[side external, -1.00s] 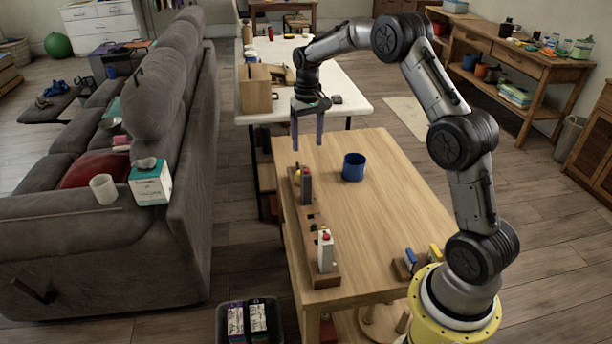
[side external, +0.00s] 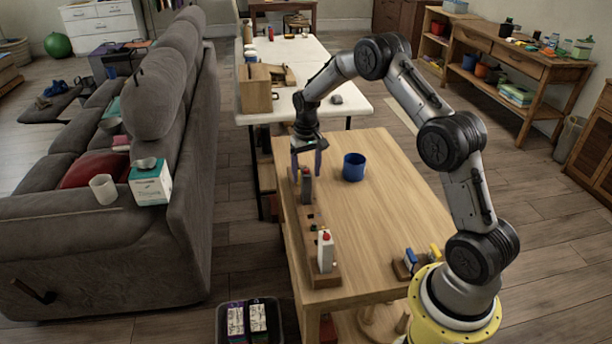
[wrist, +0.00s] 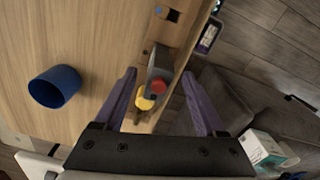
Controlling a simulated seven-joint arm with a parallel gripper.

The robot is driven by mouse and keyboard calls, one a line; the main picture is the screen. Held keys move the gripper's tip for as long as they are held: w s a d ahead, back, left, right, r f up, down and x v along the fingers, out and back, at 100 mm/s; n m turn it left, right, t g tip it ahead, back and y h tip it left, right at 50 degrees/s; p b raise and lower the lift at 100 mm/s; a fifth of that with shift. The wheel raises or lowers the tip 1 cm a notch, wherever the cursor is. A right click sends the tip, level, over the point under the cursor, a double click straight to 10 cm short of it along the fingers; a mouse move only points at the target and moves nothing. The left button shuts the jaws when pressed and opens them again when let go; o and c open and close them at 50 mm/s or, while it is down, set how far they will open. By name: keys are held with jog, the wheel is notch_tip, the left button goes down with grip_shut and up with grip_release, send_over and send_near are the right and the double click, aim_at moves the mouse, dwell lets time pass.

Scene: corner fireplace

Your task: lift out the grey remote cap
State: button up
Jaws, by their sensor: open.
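The grey remote cap (side external: 306,190), an upright grey block with a red button, stands at the far part of a long wooden rack (side external: 322,281) on the table. In the wrist view the grey piece (wrist: 156,65) shows with its red button between the finger lines, beside a yellow round piece. My gripper (side external: 306,174) is open, pointing down over the far end of the rack, its purple fingers close to the grey cap. In the wrist view my gripper's fingers (wrist: 159,75) lie on either side of it, with nothing held. The cap's lower end is hidden in the rack.
A white remote (side external: 325,250) with a red button stands at the rack's near end. A blue cup (side external: 353,167) stands right of my gripper. A small holder with blue and yellow pieces (side external: 411,258) sits near my base. The table's middle is clear.

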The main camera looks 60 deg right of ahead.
grip_shut()
dwell(0.5)
